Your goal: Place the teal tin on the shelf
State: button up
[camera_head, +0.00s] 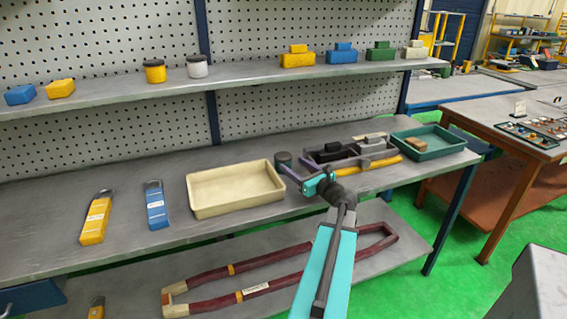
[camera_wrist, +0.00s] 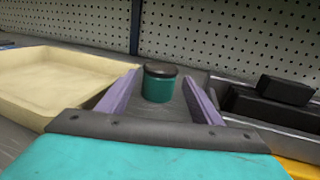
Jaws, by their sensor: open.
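The teal tin (camera_wrist: 158,88) has a dark lid and stands upright on the workbench (camera_head: 130,238). In the head view only its dark top (camera_head: 284,158) shows clearly, just right of the cream tray. My gripper (camera_head: 292,171) is open and low over the bench, pointing at the tin. In the wrist view the tin is between the two purple fingers, near their tips, with a gap on each side. The shelf (camera_head: 240,75) runs above the bench along the pegboard.
The shelf bears two small jars (camera_head: 197,67) and several coloured blocks, with bare room between jars and yellow block. A cream tray (camera_head: 238,206) is left of the gripper; dark blocks (camera_wrist: 270,102) are close on its right. A green tray (camera_head: 440,150) is farther right.

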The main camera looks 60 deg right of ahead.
aim_at(283, 155)
jog(key=shift+x, duration=1.5)
jog(key=shift+p+x, duration=0.8)
jog(key=shift+x, duration=1.75)
jog(key=shift+d+f, duration=0.1)
jog(key=shift+s, duration=0.1)
jog(key=c, duration=1.1)
jog(key=shift+r+b, duration=0.3)
jog(key=shift+r, duration=4.75)
